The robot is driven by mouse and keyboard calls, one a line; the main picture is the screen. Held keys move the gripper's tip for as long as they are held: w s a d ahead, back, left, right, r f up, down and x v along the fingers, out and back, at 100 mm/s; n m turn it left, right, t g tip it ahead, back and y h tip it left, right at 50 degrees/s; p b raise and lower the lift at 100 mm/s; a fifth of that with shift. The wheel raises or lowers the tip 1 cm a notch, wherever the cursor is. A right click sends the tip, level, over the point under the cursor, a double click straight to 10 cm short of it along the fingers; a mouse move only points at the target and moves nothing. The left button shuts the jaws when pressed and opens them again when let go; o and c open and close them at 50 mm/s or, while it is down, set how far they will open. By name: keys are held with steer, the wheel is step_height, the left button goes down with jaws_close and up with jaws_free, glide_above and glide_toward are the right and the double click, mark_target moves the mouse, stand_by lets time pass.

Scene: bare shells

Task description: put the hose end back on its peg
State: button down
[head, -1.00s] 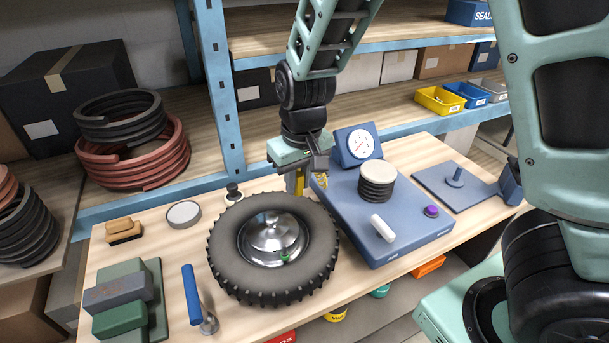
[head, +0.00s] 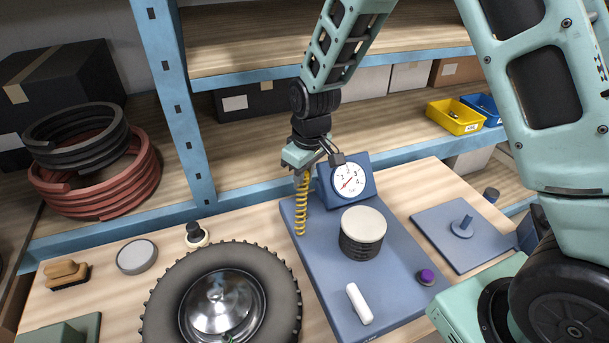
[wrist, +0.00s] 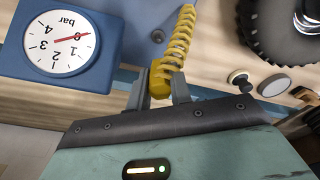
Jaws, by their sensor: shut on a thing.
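My gripper (head: 303,170) is shut on the hose end at the top of the yellow coiled hose (head: 302,205). It holds this above the back left part of the blue unit's base (head: 395,285), left of the pressure gauge (head: 349,180). In the wrist view, the yellow hose end (wrist: 158,80) sits between the two grey fingers, and the coil runs up away from them. A short blue upright peg (head: 465,223) stands on a flat blue plate (head: 440,248) to the right. I cannot tell whether this is the hose's own peg.
A black ribbed cylinder with a pale top (head: 363,225), a white handle (head: 359,304) and a purple knob (head: 427,277) stand on the blue base. A large tyre (head: 165,285) lies to the left. A blue shelf post (head: 177,100) rises behind. Bench between base and plate is clear.

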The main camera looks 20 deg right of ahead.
steer(key=shift+f+b, duration=1.7)
steer(key=shift+f, duration=0.9)
steer(key=shift+f+b, duration=1.35)
steer(key=shift+f, duration=0.6)
stand_by(0.5)
steer(key=c, duration=0.6)
jaws_free()
steer(key=shift+r, duration=0.1)
steer(key=shift+r+p, duration=1.1)
steer(key=shift+r, duration=0.3)
steer(key=shift+r, duration=0.1)
